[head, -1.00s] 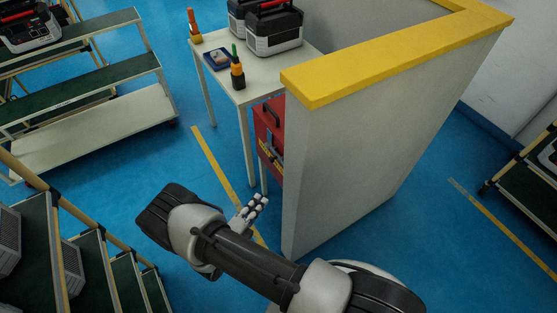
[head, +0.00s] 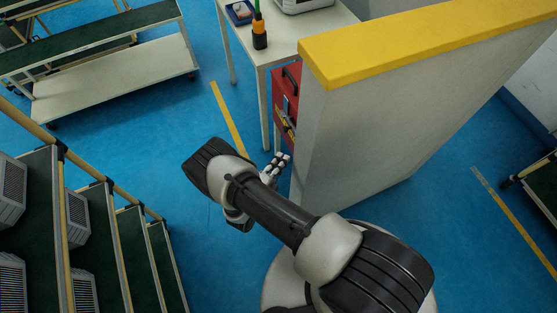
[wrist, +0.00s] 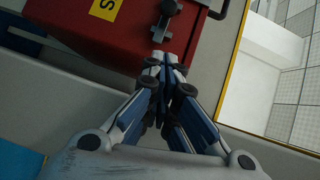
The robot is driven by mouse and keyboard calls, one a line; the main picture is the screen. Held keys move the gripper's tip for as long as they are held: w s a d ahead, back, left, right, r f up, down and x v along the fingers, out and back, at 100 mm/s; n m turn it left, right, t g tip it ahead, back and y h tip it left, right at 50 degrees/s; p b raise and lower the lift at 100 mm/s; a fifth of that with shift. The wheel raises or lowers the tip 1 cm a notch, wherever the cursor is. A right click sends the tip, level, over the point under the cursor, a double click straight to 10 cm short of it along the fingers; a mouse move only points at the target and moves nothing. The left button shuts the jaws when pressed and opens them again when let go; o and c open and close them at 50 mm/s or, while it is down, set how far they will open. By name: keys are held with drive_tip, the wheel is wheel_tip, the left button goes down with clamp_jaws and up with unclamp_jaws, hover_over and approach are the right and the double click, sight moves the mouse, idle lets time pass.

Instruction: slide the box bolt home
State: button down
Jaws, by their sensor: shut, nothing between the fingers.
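The red box (head: 279,100) stands beside the wall under the table, partly hidden behind the wall in the head view. In the wrist view the red box (wrist: 110,42) fills the upper left, seen close up. Its grey metal bolt (wrist: 168,12) is on the red face, near the top middle. My gripper (wrist: 164,60) is shut and empty, its fingertips just below the bolt in the picture. I cannot tell whether they touch it. In the head view my gripper (head: 280,163) is beside the wall, below the box in the picture.
The wall with a yellow top (head: 430,40) is close to the right of my gripper. A white table (head: 285,40) carries an orange-and-black tool (head: 259,32) and a blue tray (head: 239,12). Racks (head: 100,205) stand at left. Blue floor between is clear.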

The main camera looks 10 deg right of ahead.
sight(293, 130)
drive_tip(key=w+d, duration=0.1)
drive_tip(key=w, duration=0.1)
drive_tip(key=w+d+f+b, duration=0.1)
drive_tip(key=w, duration=0.2)
drive_tip(key=w+d+b, duration=0.1)
drive_tip(key=w, duration=0.2)
drive_tip(key=shift+d+f, duration=0.2)
drive_tip(key=shift+d, duration=0.2)
drive_tip(key=shift+w, duration=0.5)
